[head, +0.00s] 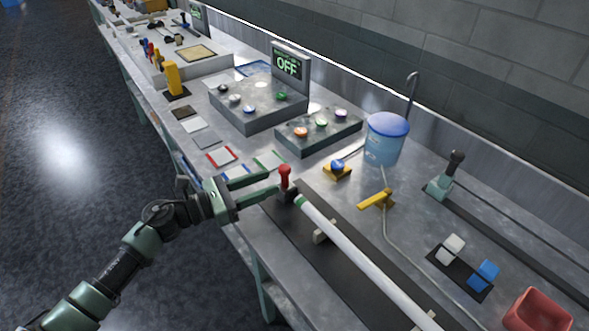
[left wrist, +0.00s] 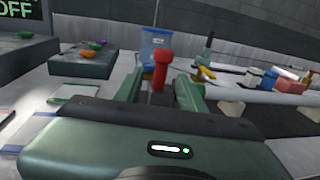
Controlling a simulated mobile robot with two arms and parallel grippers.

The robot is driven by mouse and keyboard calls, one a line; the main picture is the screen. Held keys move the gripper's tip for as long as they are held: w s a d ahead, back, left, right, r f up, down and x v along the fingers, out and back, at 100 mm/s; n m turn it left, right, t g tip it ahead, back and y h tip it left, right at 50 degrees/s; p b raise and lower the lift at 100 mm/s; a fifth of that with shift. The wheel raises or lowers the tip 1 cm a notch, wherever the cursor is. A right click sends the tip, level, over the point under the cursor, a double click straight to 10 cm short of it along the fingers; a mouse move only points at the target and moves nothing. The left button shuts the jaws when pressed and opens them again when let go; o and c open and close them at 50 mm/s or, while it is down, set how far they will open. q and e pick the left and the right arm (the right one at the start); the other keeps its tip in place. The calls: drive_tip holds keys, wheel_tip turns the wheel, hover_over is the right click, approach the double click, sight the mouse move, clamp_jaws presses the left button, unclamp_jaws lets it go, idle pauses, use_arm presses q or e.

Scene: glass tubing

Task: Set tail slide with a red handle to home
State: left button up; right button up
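The red handle (head: 285,177) stands upright on a small dark carriage at the far end of a black track, by the green-marked end of a long white tube (head: 350,255). My left gripper (head: 274,183) is open, its fingers level and pointing at the handle. In the left wrist view the red handle (left wrist: 162,72) appears between the two spread fingers, with a gap on each side. I cannot tell if either finger touches it. The home mark is not clear to me. My right gripper is not in view.
Tube supports (head: 325,232) stand along the track. A yellow lever (head: 376,199), a blue-knobbed yellow block (head: 337,169) and a blue-lidded container (head: 385,140) stand beyond. A second slide with a dark handle (head: 454,163) is at right. Button boxes (head: 320,130) are behind.

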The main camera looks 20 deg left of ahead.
sight(287, 185)
use_arm(q)
drive_tip(key=p+x, duration=0.1)
drive_tip(key=x, duration=0.3)
drive_tip(key=shift+d+r, duration=0.1)
drive_tip(key=p+x, duration=0.1)
drive_tip(key=x, duration=0.3)
drive_tip(key=shift+w+d, duration=0.3)
drive_tip(key=shift+a, duration=0.1)
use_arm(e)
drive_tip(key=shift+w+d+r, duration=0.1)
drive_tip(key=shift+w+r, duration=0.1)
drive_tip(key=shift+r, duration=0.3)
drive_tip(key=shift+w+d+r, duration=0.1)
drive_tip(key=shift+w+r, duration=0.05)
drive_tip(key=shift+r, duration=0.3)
use_arm(q)
drive_tip(key=c, duration=0.8)
clamp_jaws()
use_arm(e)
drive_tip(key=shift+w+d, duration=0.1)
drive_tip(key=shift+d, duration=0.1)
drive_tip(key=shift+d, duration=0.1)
